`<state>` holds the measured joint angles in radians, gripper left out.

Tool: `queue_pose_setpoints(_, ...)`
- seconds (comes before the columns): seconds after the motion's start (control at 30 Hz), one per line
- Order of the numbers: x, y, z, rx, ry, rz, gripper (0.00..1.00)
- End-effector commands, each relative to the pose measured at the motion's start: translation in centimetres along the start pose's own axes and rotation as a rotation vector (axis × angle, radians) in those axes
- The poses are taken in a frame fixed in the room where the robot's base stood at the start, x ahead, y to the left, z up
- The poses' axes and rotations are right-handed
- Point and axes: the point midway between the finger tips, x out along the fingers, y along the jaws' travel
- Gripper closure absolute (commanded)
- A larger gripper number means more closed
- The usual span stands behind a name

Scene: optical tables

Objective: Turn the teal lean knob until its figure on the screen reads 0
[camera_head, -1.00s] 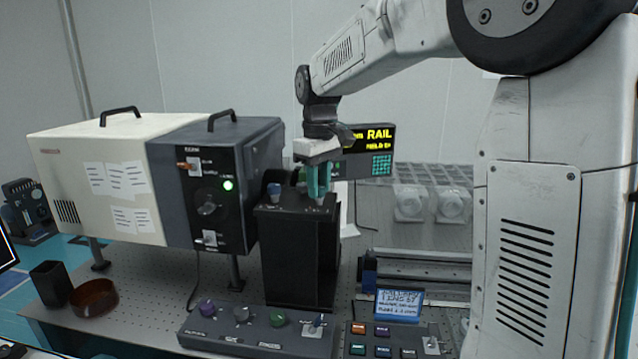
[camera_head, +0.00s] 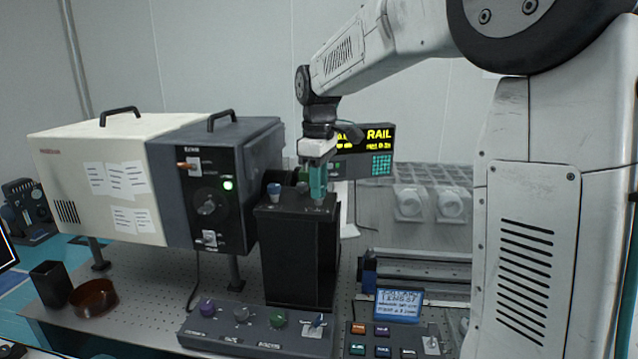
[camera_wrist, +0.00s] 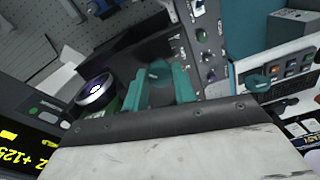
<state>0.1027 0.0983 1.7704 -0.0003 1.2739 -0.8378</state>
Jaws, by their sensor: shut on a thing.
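My gripper (camera_head: 318,192) points down over the right part of the top of a black block (camera_head: 298,250). Its teal fingers are shut on a small teal knob (camera_wrist: 155,77), seen between them in the wrist view; in the head view the fingers mostly hide it. A blue knob (camera_head: 274,190) stands apart on the left of the block's top. The dark screen (camera_head: 366,150) behind my gripper shows yellow "RAIL" and smaller text too small to read surely. In the wrist view the screen (camera_wrist: 30,150) is cut off, and "Z +125" shows upside down.
A cream and dark grey lamp box (camera_head: 215,180) stands close on the left. A console with purple and green knobs (camera_head: 255,331) lies in front, beside a button panel (camera_head: 385,342) and a small blue display (camera_head: 398,304). A brown dish (camera_head: 95,299) sits at the left.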

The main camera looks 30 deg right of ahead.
Motion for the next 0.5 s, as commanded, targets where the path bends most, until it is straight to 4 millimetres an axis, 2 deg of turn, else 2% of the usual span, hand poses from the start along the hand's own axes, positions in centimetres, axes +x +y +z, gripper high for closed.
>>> queue_pose_setpoints(0.1, -0.28, 0.07, -0.2, 0.0, 0.008, 0.006, 0.96)
queue_pose_setpoints(0.13, -0.28, 0.07, -0.2, 0.0, 0.008, 0.006, 0.65)
queue_pose_setpoints(0.2, -0.24, 0.06, -0.17, 0.0, 0.007, 0.005, 0.51)
queue_pose_setpoints(0.5, -0.33, 0.04, -0.09, 0.001, 0.003, 0.003, 0.51)
